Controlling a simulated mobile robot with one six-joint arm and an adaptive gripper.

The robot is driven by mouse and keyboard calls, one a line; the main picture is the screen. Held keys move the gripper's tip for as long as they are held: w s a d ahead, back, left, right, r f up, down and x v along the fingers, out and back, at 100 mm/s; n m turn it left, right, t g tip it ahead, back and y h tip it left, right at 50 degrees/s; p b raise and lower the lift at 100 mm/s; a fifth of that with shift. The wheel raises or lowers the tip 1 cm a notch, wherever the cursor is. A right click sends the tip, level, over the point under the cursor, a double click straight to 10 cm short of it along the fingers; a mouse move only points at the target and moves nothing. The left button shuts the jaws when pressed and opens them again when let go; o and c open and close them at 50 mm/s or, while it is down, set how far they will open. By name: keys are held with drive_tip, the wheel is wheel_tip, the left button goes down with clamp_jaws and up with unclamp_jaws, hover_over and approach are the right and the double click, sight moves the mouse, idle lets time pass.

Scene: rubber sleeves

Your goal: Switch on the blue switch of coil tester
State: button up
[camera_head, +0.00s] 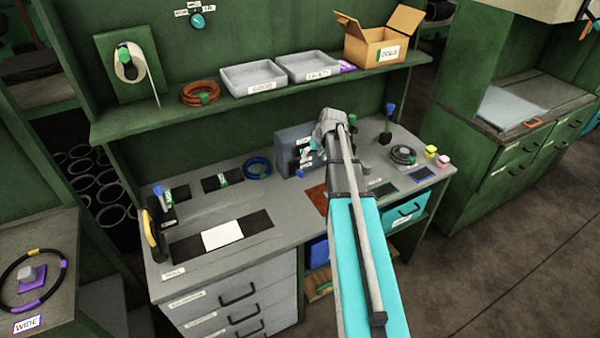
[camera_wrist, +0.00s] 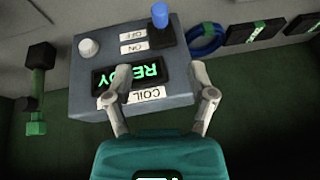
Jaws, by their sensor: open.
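The coil tester is a grey box (camera_head: 291,136) at the back of the bench, partly hidden by my arm in the head view. In the wrist view the tester (camera_wrist: 78,80) appears upside down, with a "COIL" label and a green display reading "READY". Its blue switch (camera_wrist: 160,16) is at the top of the picture beside ON and OFF labels; the lever leans to the OFF side. The blue tip also shows in the head view (camera_head: 300,174). My gripper (camera_wrist: 160,72) is open and empty, its fingers in front of the display, apart from the switch.
A white knob (camera_wrist: 89,48) is on the tester. A blue cable coil (camera_head: 257,167) lies left of it, and a black stand with a blue top (camera_head: 386,130) stands to the right. A shelf (camera_head: 240,104) with trays overhangs the bench. The bench front around the white sheet (camera_head: 223,235) has free room.

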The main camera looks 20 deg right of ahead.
sight(301, 171)
drive_tip(key=b+x, duration=1.2)
drive_tip(key=x, duration=0.1)
drive_tip(key=shift+f, duration=0.4)
idle(0.4)
clamp_jaws()
idle(0.4)
